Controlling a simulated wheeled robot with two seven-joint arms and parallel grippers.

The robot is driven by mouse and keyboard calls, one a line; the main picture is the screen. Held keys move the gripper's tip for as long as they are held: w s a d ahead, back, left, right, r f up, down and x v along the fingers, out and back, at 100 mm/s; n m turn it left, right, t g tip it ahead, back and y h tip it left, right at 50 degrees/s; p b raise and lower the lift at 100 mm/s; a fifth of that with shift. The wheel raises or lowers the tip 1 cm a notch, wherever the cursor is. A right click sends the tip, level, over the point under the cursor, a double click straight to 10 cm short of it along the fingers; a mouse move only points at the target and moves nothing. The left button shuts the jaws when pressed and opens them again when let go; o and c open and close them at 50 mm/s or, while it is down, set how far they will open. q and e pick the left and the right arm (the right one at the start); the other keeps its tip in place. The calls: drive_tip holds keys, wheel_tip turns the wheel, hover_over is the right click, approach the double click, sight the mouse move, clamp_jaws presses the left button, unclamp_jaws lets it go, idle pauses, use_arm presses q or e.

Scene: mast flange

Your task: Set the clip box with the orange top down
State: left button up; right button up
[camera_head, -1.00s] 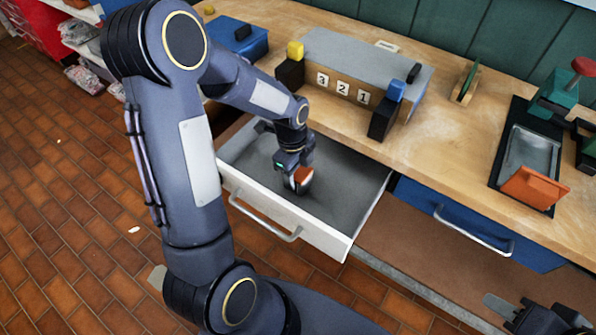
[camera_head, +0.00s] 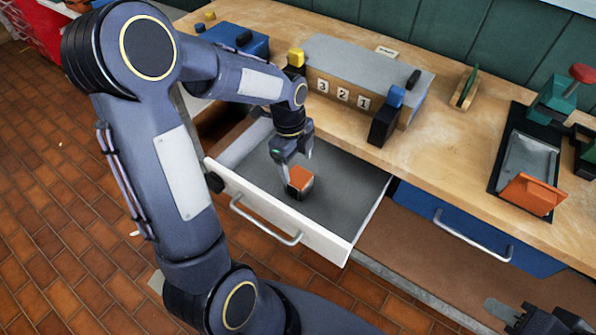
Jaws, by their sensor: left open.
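The clip box with the orange top (camera_head: 300,181) is a small dark box standing on the grey floor of the open white-fronted drawer (camera_head: 332,207), near the drawer's front wall. My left gripper (camera_head: 289,169) is open just above and behind the box, its fingers pointing down, one finger near the box's left side. Whether a finger touches the box cannot be told. My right gripper (camera_head: 505,312) shows only partly at the lower right edge, and its finger opening cannot be made out.
A grey-topped block with number tiles (camera_head: 343,94) stands on the wooden bench behind the drawer. A blue box (camera_head: 232,40) is at the back left. A blue drawer (camera_head: 470,232) is at the right, below a black tray (camera_head: 525,150). The drawer floor right of the box is clear.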

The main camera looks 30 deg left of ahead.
sight(294, 174)
use_arm(q)
wheel_tip(294, 174, up, 5)
drive_tip(key=s+d+r+n+t+h, duration=0.1)
drive_tip(key=s+d+r+n+t, duration=0.1)
drive_tip(key=s+n, duration=0.6)
drive_tip(key=s+d+r+n+t+h, duration=0.1)
drive_tip(key=s+d+r+n+t, duration=0.2)
drive_tip(key=s+n, duration=0.6)
wheel_tip(294, 174, up, 2)
drive_tip(key=n, duration=0.3)
drive_tip(key=shift+n+t, duration=0.3)
drive_tip(key=shift+t, duration=0.1)
drive_tip(key=shift+s, duration=0.1)
